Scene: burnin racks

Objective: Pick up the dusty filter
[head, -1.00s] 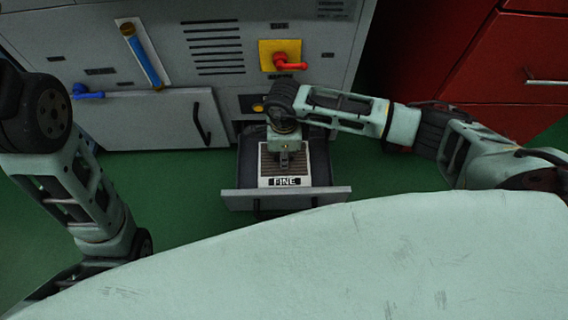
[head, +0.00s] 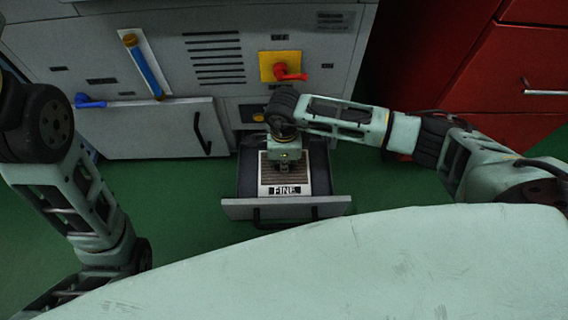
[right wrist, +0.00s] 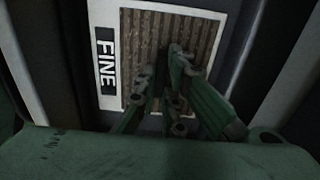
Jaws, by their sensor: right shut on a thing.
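The filter (head: 313,180) has a pale frame, brown-grey pleats and a black label reading FINE. It lies flat in a pulled-out drawer (head: 285,209) at the base of the grey machine. Its pleats look brownish and dirty in the right wrist view (right wrist: 143,27). My right gripper (head: 284,169) reaches down from above onto the middle of the filter. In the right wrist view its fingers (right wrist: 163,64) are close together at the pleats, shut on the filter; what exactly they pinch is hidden. My left arm shows at the left, but its gripper is out of view.
The grey machine (head: 205,25) carries a red handle on a yellow plate (head: 283,67), a blue tube (head: 145,67), a blue lever (head: 90,101) and a closed panel (head: 145,130). Red cabinets (head: 500,95) stand at the right. Green floor (head: 185,185) is clear around the drawer.

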